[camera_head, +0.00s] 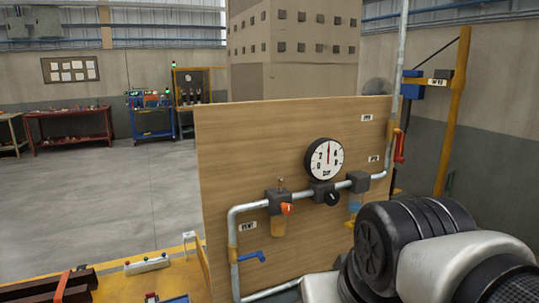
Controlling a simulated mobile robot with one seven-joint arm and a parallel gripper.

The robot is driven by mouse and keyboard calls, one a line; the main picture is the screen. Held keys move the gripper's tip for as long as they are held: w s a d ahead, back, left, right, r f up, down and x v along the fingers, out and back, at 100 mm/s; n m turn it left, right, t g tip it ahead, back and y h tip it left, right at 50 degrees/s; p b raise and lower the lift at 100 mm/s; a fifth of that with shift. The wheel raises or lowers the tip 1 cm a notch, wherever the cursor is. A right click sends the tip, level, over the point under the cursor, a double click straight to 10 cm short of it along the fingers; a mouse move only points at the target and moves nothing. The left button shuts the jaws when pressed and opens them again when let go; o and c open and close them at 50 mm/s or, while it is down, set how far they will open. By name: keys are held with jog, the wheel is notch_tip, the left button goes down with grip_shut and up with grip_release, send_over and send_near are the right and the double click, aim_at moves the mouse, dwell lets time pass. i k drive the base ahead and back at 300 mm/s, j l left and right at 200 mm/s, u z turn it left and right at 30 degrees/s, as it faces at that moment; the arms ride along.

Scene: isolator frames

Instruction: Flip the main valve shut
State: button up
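A wooden panel (235,165) carries a grey pipe with several fittings. A red handle (400,147) hangs along the upright pipe at the panel's right edge. The labels are too small to read surely, so I cannot tell which is the main valve. A round gauge (324,160) above the pipe has its red needle pointing about straight up. My arm fills the lower right, in front of the panel's lower right part. My gripper is not in view.
An orange knob (286,208) and a black knob (332,198) sit on the pipe between the levers. A yellow bench (185,276) with a button box (147,264) stands at lower left. A yellow post (453,120) rises at right. Open floor (110,195) lies left.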

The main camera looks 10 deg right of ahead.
aim_at(396, 159)
jog(key=i+l+z, duration=0.1)
jog(key=l, duration=0.4)
jog(key=i+l, duration=0.3)
jog(key=l, duration=0.15)
jog(key=i+l+z, duration=0.15)
jog(key=l, duration=0.3)
jog(key=i+l, duration=0.35)
jog(key=i+l+z, duration=0.15)
jog(key=l, duration=0.4)
jog(key=i+l, duration=0.35)
jog(key=l+z, duration=0.05)
jog(key=l, duration=0.05)
